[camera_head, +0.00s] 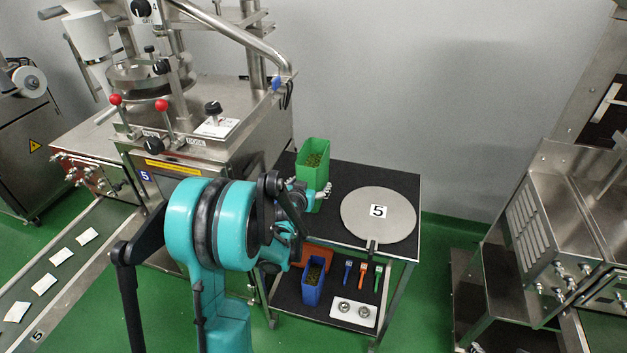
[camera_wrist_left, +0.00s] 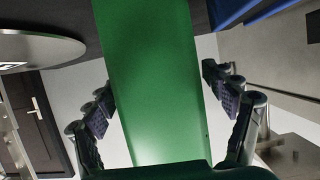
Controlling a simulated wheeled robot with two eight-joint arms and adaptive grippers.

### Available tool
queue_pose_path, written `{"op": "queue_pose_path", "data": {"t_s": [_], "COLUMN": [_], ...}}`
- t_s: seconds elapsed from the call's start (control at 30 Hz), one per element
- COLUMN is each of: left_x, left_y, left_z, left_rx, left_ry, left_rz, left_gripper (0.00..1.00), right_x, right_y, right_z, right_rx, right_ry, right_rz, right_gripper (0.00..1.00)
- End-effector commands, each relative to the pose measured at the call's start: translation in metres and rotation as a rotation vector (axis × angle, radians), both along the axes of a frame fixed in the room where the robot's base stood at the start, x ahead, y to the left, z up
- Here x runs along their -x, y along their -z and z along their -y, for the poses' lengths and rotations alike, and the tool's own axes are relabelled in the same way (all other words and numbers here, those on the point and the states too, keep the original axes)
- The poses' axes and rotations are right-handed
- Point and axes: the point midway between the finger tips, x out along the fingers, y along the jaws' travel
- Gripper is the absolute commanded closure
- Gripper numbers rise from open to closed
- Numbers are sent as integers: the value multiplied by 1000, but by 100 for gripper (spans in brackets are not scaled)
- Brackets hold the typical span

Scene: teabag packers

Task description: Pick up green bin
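The green bin (camera_head: 313,148) stands upright on the black top of the small cart, with brownish-green contents visible inside. My left gripper (camera_head: 320,194) is at the bin's near lower side in the head view. In the left wrist view, the green bin (camera_wrist_left: 155,80) fills the middle. The left gripper's fingers (camera_wrist_left: 163,95) stand on either side of it, spread apart, with narrow gaps between the pads and the bin walls. My right gripper is not in view.
A round grey plate marked 5 (camera_head: 378,228) lies right of the bin on the cart (camera_head: 345,174). The lower shelf holds a blue bin (camera_head: 312,285), small tools and a white tray (camera_head: 353,313). A steel machine (camera_head: 245,145) stands close on the left.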

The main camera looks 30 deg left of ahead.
Motion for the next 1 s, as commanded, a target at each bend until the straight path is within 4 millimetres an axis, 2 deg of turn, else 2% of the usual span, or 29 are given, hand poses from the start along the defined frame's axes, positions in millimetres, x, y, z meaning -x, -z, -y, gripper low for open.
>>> {"op": "queue_pose_path", "data": {"t_s": [0.03,0.23,0.57,0.73,0.87,1.0], "left_x": [0,0,0,0,0,18], "left_y": [0,0,-5,-22,-47,-64], "left_z": [0,0,0,0,0,29], "left_rx": [0,0,0,0,0,-1], "left_ry": [0,0,0,0,0,4], "left_rz": [0,0,1,1,1,1], "left_gripper": [35,86,86,86,86,86], "right_x": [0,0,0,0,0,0], "right_y": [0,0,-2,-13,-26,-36], "right_z": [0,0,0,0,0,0], "right_rx": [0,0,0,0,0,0], "right_ry": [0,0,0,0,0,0], "right_rz": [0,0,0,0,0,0], "right_gripper": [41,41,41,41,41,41]}}
